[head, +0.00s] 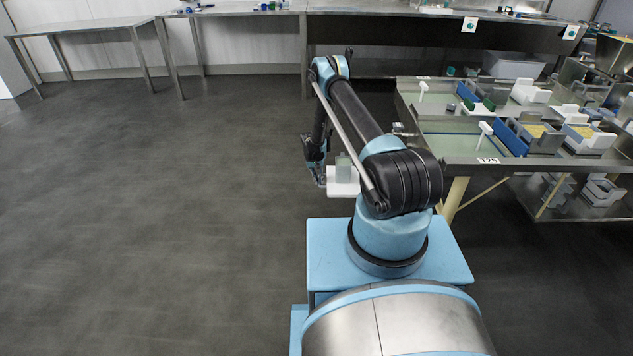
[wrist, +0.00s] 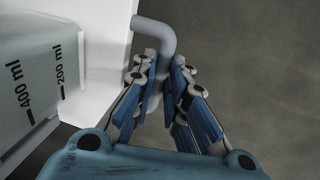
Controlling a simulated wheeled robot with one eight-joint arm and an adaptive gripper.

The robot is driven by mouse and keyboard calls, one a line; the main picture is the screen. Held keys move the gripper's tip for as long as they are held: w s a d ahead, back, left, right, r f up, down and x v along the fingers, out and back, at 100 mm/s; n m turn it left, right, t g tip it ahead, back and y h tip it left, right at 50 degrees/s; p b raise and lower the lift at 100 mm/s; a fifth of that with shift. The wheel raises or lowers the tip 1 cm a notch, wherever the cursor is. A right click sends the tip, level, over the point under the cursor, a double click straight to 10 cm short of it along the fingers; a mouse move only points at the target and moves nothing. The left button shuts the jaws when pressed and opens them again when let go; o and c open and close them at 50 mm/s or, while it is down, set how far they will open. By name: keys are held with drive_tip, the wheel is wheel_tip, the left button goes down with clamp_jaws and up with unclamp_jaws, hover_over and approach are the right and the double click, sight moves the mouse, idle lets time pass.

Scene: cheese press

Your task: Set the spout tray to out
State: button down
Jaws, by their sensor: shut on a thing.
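A white tray (head: 342,188) shows beside my arm in the head view, at the near left side of the steel bench. I take it to be the spout tray. Its white edge also shows in the wrist view (wrist: 112,40). A grey bent handle (wrist: 162,32) sticks out from beside the white tray. My gripper (wrist: 163,72) is shut on this handle, with the fingers on either side of it. In the head view my gripper (head: 318,172) is at the tray's left side. My arm hides the tray's right part and its joint to the bench.
A translucent measuring vessel (wrist: 35,80) marked in ml stands at the tray. The steel bench (head: 455,150) on the right carries blue boards, white moulds and steel boxes. Steel tables (head: 110,25) line the back wall. The grey floor (head: 180,220) at left is clear.

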drive_tip(key=c, duration=1.6)
unclamp_jaws()
drive_tip(key=shift+w, duration=0.2)
wheel_tip(320, 180, up, 12)
drive_tip(key=a, duration=0.2)
drive_tip(key=shift+f, duration=0.15)
